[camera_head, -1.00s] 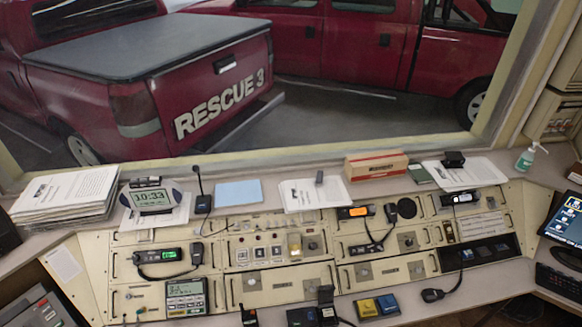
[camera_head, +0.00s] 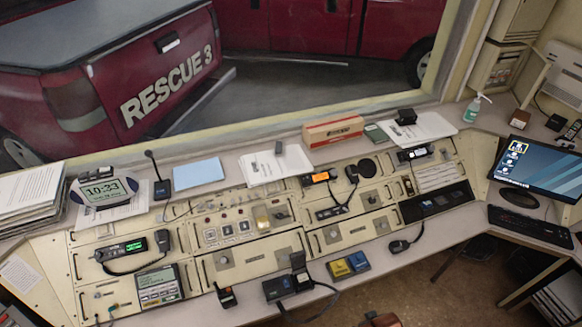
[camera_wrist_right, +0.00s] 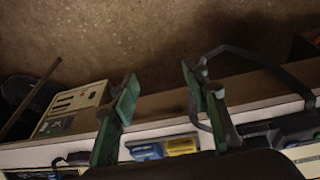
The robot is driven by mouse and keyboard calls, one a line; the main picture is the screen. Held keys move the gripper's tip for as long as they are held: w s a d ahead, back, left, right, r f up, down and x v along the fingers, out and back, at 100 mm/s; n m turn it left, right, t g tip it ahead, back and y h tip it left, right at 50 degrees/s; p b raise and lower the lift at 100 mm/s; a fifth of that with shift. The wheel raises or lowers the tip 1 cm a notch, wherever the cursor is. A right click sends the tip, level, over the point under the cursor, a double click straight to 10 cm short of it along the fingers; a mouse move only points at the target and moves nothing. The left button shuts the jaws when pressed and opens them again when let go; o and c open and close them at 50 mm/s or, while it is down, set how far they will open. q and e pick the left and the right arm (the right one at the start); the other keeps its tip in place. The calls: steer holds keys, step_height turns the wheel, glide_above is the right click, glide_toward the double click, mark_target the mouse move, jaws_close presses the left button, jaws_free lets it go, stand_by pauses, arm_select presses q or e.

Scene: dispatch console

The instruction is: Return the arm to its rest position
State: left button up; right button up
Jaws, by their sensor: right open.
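My right gripper (camera_wrist_right: 158,82) shows in the right wrist view. Its two green fingers stand apart with nothing between the tips. Beyond and below the fingers is the front edge of the console, with the brown floor above it in that picture. A blue box (camera_wrist_right: 146,152) and a yellow box (camera_wrist_right: 181,146) show between and behind the fingers, apart from the tips. Neither gripper can be made out in the head view. My left gripper is in no view.
The dispatch console (camera_head: 225,262) fills the middle of the head view. Along its front stand a handheld radio (camera_head: 226,296) and yellow (camera_head: 340,268) and blue (camera_head: 357,261) boxes. A monitor (camera_head: 535,168) and keyboard (camera_head: 533,227) are at right. Floor (camera_head: 425,290) is open at the front right.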

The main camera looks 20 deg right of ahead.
steer(key=s+a+f+g+b, duration=0.1)
steer(key=s+f+b, duration=0.15)
steer(key=f, duration=1.05)
steer(key=s+f+b, duration=0.1)
steer(key=s+f, duration=0.2)
steer(key=f, duration=1)
steer(key=s+f+n+g+b, duration=0.1)
steer(key=s+f+b, duration=0.3)
steer(key=s+f, duration=1.3)
steer(key=shift+s+f+y, duration=0.3)
steer(key=shift+s+f, duration=0.1)
steer(key=shift+f, duration=0.05)
